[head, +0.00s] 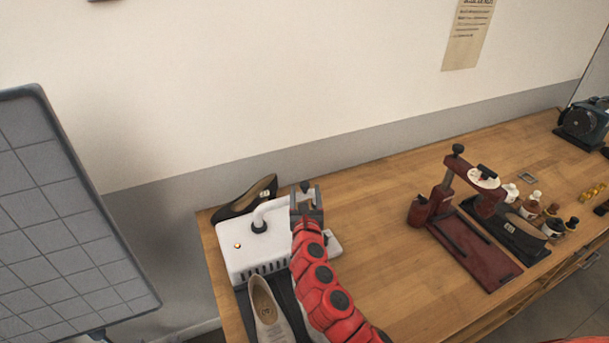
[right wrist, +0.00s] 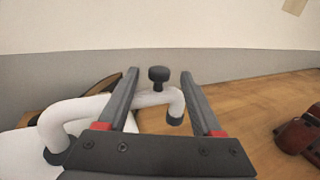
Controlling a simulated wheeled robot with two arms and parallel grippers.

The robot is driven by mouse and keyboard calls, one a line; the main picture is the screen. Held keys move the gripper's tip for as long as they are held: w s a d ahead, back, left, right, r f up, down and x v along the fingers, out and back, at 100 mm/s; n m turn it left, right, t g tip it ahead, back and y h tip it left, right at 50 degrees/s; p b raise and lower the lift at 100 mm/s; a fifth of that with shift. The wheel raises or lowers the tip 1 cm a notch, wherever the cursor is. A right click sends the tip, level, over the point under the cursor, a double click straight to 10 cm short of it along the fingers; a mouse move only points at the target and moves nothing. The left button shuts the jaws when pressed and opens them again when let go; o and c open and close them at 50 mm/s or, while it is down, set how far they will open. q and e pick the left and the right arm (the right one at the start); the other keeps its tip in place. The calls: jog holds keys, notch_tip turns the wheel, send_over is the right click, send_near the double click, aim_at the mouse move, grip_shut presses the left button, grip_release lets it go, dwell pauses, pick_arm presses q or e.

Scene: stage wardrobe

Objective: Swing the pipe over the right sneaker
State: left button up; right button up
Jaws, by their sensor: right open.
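A white pipe (head: 268,207) rises from the white machine (head: 232,258) at the table's left end and bends over to the right. In the right wrist view, the pipe (right wrist: 95,104) has a black knob (right wrist: 159,74) on top and a dark tip pointing down. My right gripper (head: 305,194) is open, its fingers on either side of the knob and pipe end; contact cannot be told. A pale shoe (head: 266,312) lies in front of the machine and a black shoe (head: 250,199) behind it; I cannot tell which is the right sneaker. My left gripper is not in view.
A dark red press (head: 468,240) stands right of centre on the wooden table (head: 385,260), with several small bottles (head: 533,205) beside it. A grey gridded panel (head: 65,215) stands at the left. The table between machine and press is clear.

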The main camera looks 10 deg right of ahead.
jog(key=x, duration=0.6)
jog(key=shift+w, duration=0.25)
grip_shut()
dwell(1.2)
